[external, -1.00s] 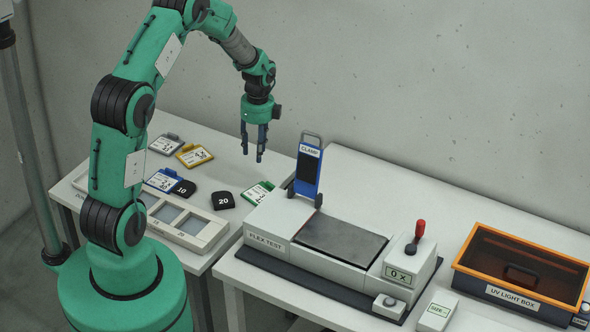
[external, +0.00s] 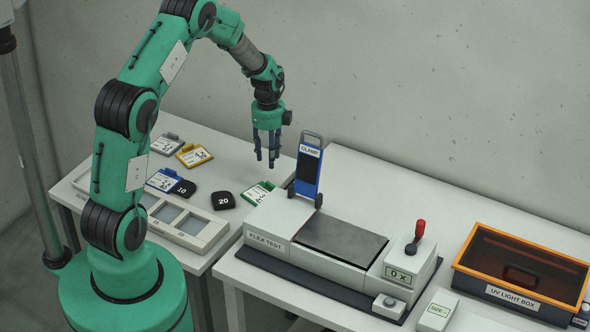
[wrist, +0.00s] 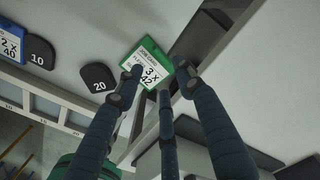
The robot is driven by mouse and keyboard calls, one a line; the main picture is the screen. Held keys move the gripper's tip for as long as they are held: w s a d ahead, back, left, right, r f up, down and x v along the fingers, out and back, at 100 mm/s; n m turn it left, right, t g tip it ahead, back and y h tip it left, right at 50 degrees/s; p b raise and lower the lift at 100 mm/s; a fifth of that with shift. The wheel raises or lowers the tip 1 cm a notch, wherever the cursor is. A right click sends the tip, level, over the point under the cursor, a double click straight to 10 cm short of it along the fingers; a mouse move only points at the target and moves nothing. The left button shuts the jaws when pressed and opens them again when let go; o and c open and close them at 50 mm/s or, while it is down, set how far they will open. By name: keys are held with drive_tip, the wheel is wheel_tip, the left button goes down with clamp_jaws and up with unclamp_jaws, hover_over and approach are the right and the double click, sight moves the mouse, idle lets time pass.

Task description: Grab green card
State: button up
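The green card (external: 258,192) lies on the left table near its right edge, beside the flex test machine. In the wrist view the green card (wrist: 146,62) shows a white label reading "3 x 42", with its lower part behind my fingers. My gripper (external: 267,163) hangs above and slightly behind the card in the external view, fingers pointing down. In the wrist view my gripper's (wrist: 163,72) fingers are spread apart with nothing between them. The fingers are open and look clear of the card.
Black weights marked 20 (external: 223,200) and 10 (external: 184,188) lie left of the card. Blue (external: 162,179), yellow (external: 194,155) and grey (external: 165,144) cards lie further left. The upright blue clamp (external: 308,171) and flex test machine (external: 290,212) stand close on the right.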

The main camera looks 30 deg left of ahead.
hover_over(269, 184)
drive_tip(key=f, duration=0.5)
drive_tip(key=shift+w, duration=0.2)
drive_tip(key=shift+s+f+b, duration=0.15)
drive_tip(key=shift+f+b, duration=0.05)
drive_tip(key=shift+f, duration=1.1)
drive_tip(key=shift+s+f+b, duration=0.1)
drive_tip(key=shift+f+b, duration=0.05)
drive_tip(key=shift+f, duration=1.1)
clamp_jaws()
